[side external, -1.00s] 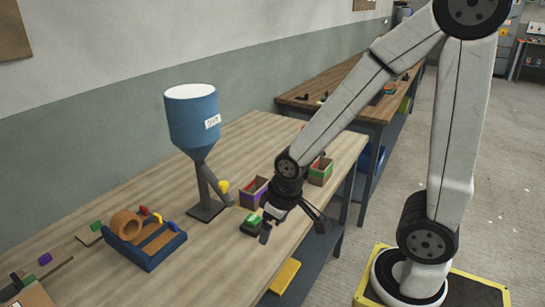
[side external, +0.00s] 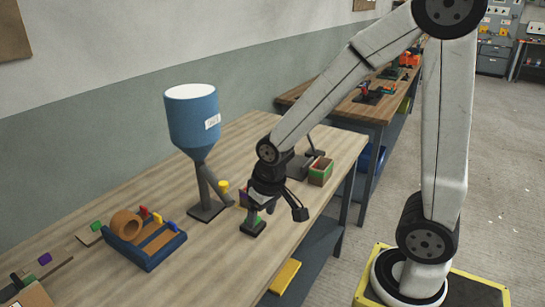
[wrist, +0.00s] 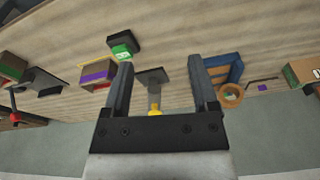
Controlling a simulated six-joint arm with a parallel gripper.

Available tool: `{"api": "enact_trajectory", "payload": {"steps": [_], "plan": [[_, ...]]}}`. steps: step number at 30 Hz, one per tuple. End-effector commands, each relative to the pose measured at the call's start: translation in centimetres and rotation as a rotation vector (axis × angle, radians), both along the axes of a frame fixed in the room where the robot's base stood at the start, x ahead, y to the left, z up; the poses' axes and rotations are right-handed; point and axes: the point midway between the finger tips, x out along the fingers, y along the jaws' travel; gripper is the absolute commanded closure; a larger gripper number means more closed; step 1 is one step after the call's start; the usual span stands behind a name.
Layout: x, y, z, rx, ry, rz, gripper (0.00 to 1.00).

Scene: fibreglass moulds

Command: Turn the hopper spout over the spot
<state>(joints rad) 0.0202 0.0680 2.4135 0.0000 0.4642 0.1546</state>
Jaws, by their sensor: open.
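The hopper (side external: 194,118) is a blue drum with a white top and a small label, on a grey stand with a dark foot plate. Its grey slanting spout (side external: 213,183) points down to the right and carries a yellow knob (side external: 223,185). The knob also shows in the wrist view (wrist: 154,111), between the two fingers near the palm. My gripper (side external: 265,202) is right of the spout, apart from it. In the wrist view my gripper (wrist: 160,65) is open with nothing held.
A dark block with a green part (side external: 253,226) stands beside my gripper, partly hidden by it. A green-and-red box (side external: 320,171) stands behind to the right. A blue tray (side external: 150,255) with a tan roll lies at left.

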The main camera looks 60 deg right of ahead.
Motion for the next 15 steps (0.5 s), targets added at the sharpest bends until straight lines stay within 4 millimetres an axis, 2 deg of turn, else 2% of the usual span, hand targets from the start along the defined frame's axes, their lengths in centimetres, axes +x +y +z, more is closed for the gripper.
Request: {"api": "enact_trajectory", "payload": {"steps": [6, 15], "plan": [[4.8, -1.2, 1.9, 0.038, 0.046, -0.237, 0.24], [10.6, -3.2, 4.6, 0.077, 0.113, -0.581, 0.24]]}}
